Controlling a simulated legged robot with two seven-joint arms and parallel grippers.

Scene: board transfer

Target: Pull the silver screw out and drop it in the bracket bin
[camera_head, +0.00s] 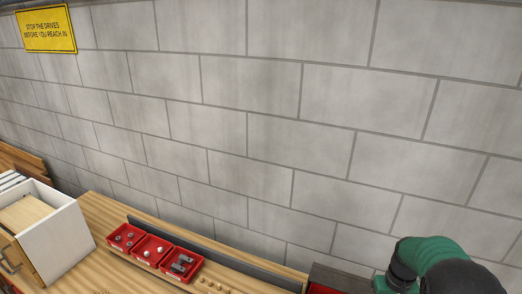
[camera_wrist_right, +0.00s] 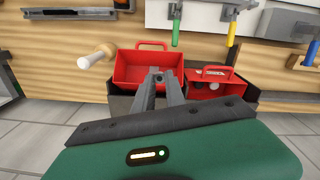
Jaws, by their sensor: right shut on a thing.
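My right gripper (camera_wrist_right: 160,76) is shut in the right wrist view. What it holds is too small or hidden to make out between the narrow grey fingertips. I cannot make out the silver screw in either view. In the head view, three small red bins stand in a row on the wooden bench. The right one, which looks like the bracket bin (camera_head: 173,278), holds grey bracket-like parts. My right arm shows at the lower right of the head view, well away from these bins; its fingers are out of that picture. My left gripper is not in view.
White drawer box (camera_head: 62,238) stands left of the bins. In the wrist view, a red tote (camera_wrist_right: 125,72) with a handle and another red tote (camera_wrist_right: 198,90) with small items lie beyond my fingers. A pale peg (camera_wrist_right: 95,58) juts out at left; green-handled (camera_wrist_right: 176,37) and yellow-handled (camera_wrist_right: 231,34) tools hang above.

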